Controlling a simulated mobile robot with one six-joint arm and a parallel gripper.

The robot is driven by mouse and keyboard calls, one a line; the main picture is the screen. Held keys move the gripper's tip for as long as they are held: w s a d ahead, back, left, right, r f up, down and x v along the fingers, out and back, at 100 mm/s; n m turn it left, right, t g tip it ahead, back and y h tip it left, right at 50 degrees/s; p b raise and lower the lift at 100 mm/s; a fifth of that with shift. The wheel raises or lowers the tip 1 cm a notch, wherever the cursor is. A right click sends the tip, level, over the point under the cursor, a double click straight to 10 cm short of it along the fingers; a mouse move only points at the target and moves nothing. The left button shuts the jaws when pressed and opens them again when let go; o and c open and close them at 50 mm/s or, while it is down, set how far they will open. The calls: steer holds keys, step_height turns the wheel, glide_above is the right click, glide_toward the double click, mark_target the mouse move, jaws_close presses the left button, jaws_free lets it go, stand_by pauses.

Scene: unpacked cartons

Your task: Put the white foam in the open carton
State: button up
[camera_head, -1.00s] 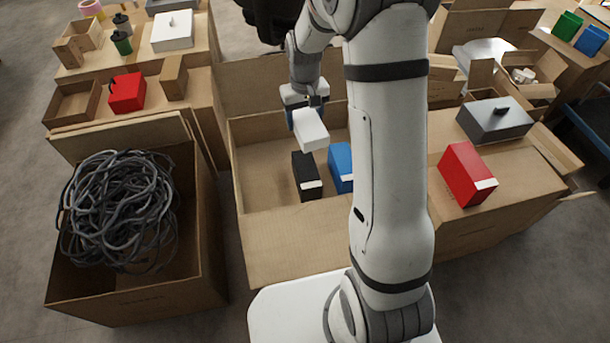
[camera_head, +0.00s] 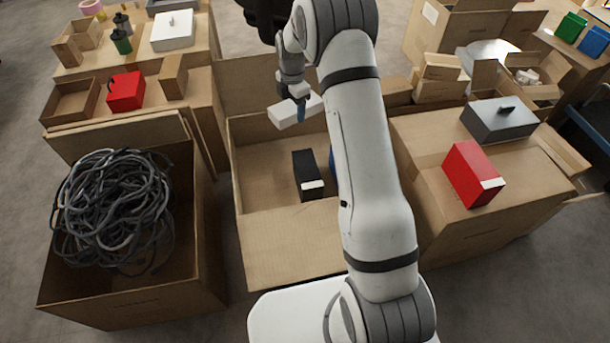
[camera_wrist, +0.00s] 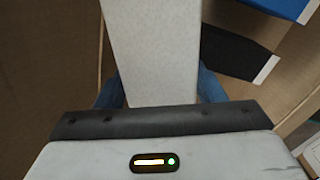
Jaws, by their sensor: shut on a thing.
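The white foam (camera_head: 288,113) is a white block held by my gripper (camera_head: 300,106), above the open carton (camera_head: 258,160) in the middle of the head view. My gripper is shut on it. In the wrist view the white foam (camera_wrist: 152,50) reaches from between the blue fingertips to the top edge. Inside the open carton stand a black box (camera_head: 308,170) with a white label and a blue box (camera_head: 332,160), which my arm mostly hides. The wrist view also shows the black box (camera_wrist: 232,55) and the blue box (camera_wrist: 285,7).
A carton full of grey cable (camera_head: 115,205) stands at the left. Closed cartons at the right carry a red box (camera_head: 470,172) and a grey case (camera_head: 500,120). A red case (camera_head: 126,92) lies behind left. The left part of the open carton's floor is clear.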

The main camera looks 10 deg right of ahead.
step_height(320, 180, down, 18)
steer(key=b, duration=0.7)
steer(key=shift+f+b, duration=0.2)
steer(key=shift+b, duration=0.2)
steer(key=shift+r, duration=0.1)
steer(key=o, duration=1)
steer(key=shift+c, duration=0.2)
